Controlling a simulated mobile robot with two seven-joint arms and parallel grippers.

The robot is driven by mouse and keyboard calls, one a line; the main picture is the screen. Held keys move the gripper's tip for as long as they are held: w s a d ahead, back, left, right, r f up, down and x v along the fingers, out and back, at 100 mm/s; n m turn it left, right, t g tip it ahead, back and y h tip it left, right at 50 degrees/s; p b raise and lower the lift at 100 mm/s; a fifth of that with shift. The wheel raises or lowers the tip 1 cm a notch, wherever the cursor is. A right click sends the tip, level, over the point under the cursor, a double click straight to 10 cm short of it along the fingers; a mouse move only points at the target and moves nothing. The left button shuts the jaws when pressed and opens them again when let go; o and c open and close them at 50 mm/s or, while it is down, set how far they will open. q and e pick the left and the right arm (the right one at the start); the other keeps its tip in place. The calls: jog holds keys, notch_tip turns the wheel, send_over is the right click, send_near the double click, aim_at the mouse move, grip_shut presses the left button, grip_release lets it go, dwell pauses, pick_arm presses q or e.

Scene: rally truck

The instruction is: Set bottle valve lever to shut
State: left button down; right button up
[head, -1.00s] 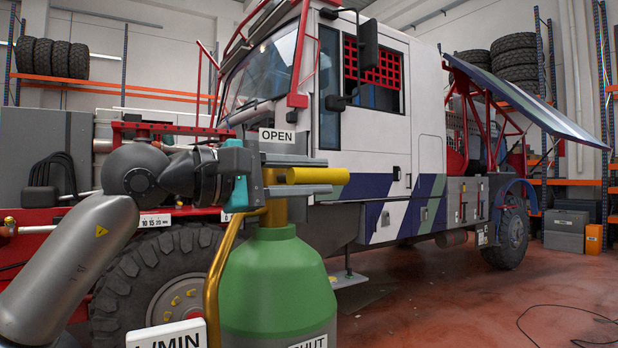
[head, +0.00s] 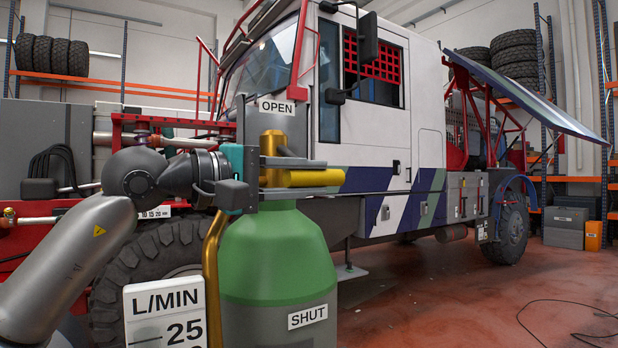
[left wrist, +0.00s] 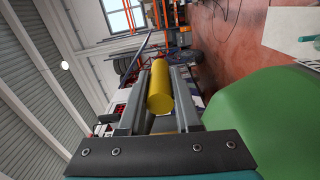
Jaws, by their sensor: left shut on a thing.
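The green gas bottle (head: 275,250) stands upright at the front centre in the head view, with a brass valve (head: 270,145) on top. The yellow valve lever (head: 328,178) points right, just above the bottle's shoulder. My left gripper (head: 300,178) comes in from the left and is shut on the lever. The left wrist view shows the round yellow lever (left wrist: 160,92) between the two grey fingers of my left gripper (left wrist: 160,78). An OPEN label (head: 277,106) is above the lever; a SHUT label (head: 308,316) is below it on the bottle's body. My right gripper is not in view.
A white L/MIN gauge plate (head: 165,310) stands left of the bottle, beside a bent brass pipe (head: 211,265). The truck (head: 390,150) fills the space behind. Red floor (head: 450,300) is open at right, with a black cable (head: 570,303) on it.

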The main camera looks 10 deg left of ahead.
pick_arm(q)
jog(key=shift+w+f, duration=0.1)
jog(key=shift+f, duration=0.1)
jog(key=c, duration=0.6)
grip_release()
jog(key=shift+a, duration=0.15)
jog(key=shift+r, duration=0.1)
jog(key=b+v, duration=0.3)
jog(key=v, duration=1.2)
jog(key=shift+b, duration=0.4)
jog(key=shift+r, duration=0.15)
